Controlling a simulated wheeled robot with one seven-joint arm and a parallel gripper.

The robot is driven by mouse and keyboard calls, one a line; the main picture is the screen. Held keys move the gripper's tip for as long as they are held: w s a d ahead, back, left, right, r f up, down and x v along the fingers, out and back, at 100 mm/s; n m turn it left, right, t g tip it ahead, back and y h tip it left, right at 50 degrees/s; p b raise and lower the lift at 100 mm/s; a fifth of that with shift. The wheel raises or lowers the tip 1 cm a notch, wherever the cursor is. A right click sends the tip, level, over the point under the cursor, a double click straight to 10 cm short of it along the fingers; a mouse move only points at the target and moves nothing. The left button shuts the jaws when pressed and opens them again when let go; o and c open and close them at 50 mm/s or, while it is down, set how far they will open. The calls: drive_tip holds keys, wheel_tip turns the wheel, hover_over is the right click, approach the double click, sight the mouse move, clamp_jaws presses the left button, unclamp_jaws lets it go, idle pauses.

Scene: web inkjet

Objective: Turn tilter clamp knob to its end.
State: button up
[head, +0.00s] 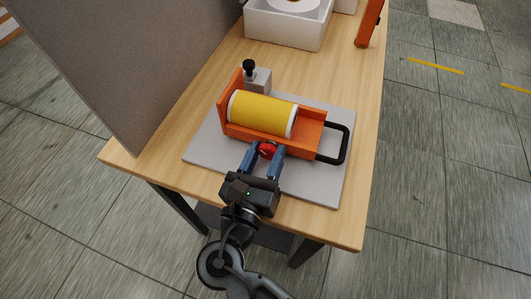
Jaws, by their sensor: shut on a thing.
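The tilter is an orange cradle (314,126) on a grey base plate (322,190), with a black loop handle (345,145) at its right end. A yellow roll (262,113) with white ends lies in the cradle. A red clamp knob (267,149) is on the cradle's near side. My gripper (265,152) reaches in from the front, and its two blue fingers are shut on the red knob, one on each side. The fingers partly cover the knob, and its turn angle cannot be made out.
A grey block with a black knob (249,67) stands behind the cradle's left end. A grey panel (135,60) rises along the table's left side. A white box (285,28) and an orange tool (369,22) are at the back. The wooden table (335,226) is bare in front.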

drive_tip(key=shift+m, duration=0.3)
drive_tip(key=m, duration=0.3)
drive_tip(key=shift+d, duration=0.1)
drive_tip(key=m+b, duration=0.2)
drive_tip(key=m, duration=0.3)
drive_tip(key=shift+f, duration=0.1)
drive_tip(key=shift+m, duration=0.4)
drive_tip(key=o, duration=1.1)
drive_tip(key=shift+c, duration=0.2)
drive_tip(key=shift+b+v, duration=0.4)
drive_tip(key=shift+v, duration=3.55)
